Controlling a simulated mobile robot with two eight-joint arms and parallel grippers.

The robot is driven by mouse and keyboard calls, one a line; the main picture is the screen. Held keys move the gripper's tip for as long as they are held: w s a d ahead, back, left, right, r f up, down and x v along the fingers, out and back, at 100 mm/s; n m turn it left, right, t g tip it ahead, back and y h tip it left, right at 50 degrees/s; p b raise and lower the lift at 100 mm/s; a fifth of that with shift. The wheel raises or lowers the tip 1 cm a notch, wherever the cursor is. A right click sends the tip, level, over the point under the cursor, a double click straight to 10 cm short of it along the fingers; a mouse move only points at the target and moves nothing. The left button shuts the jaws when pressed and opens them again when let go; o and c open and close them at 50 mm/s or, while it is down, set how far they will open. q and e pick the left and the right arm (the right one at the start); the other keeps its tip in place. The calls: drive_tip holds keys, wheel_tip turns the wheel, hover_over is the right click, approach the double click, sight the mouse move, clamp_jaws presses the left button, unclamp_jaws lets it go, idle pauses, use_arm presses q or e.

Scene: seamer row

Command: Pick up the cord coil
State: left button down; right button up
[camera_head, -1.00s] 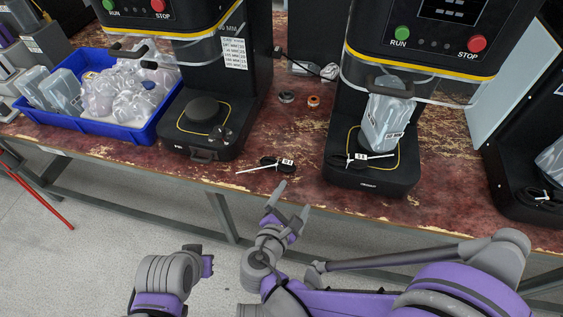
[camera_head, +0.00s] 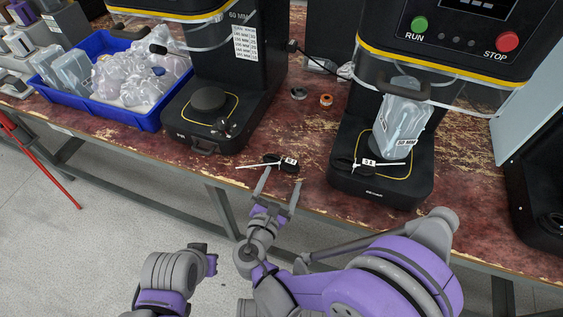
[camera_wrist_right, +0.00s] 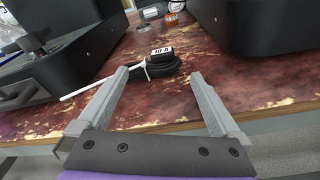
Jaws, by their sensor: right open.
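A black cord coil (camera_head: 288,166) with a white tie and a small white label lies on the worn red table near its front edge. It also shows in the right wrist view (camera_wrist_right: 163,68), just beyond the fingertips. My right gripper (camera_head: 281,184) is open and empty, its two fingers pointing at the coil from the front edge side. In the wrist view the coil lies between the lines of the fingers. My left gripper (camera_head: 205,258) is low at the left, away from the table; its fingers are not clear.
A second black coil (camera_head: 344,164) with a white tie lies on the right machine's base (camera_head: 385,190), near a clear jug (camera_head: 402,120). The left machine (camera_head: 208,125) and a blue bin (camera_head: 145,122) of clear containers stand left.

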sight(288, 169)
drive_tip(key=x, duration=0.4)
drive_tip(key=shift+w+d+r, duration=0.3)
drive_tip(key=shift+w+d, duration=0.05)
drive_tip(key=shift+d, duration=0.05)
drive_tip(key=c, duration=1.4)
